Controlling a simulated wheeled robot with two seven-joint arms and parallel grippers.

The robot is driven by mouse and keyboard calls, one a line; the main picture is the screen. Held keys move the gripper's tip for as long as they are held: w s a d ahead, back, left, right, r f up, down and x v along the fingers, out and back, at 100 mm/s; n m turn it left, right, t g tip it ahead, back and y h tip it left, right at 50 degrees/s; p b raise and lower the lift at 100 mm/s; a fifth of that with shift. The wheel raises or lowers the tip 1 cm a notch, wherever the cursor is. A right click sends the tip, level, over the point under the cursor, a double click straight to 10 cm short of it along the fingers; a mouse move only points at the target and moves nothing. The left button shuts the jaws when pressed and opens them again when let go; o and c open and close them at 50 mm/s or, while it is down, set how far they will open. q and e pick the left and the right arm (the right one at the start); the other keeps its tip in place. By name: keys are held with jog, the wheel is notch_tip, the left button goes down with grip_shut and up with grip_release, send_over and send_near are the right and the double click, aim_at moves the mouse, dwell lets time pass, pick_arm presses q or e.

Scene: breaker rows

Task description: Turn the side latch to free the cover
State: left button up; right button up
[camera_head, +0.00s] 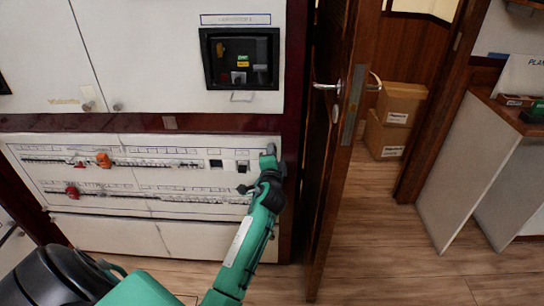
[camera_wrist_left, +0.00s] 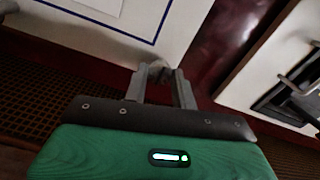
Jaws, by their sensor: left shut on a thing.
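The side latch (camera_wrist_left: 157,67) is a small grey piece at the edge of the white panel. My left gripper (camera_wrist_left: 160,88) is shut on it in the left wrist view, its two grey fingers on either side. Much of the latch is hidden between the fingers. In the head view my left gripper (camera_head: 268,160) reaches the right edge of the white breaker cover (camera_head: 120,180), which has rows of breakers and labels. The cover sits flat against the cabinet front. My right gripper is not in view.
Orange (camera_head: 103,160) and red (camera_head: 72,191) handles stand out on the breaker rows. A wooden door (camera_head: 330,190) stands open right of my left arm. Cardboard boxes (camera_head: 395,118) lie beyond it. Wood floor (camera_head: 375,235) is clear at the right.

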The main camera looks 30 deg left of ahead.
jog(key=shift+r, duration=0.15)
pick_arm(q)
jog(key=o, duration=1)
jog(key=v, duration=1.4)
jog(key=shift+w+f, duration=0.1)
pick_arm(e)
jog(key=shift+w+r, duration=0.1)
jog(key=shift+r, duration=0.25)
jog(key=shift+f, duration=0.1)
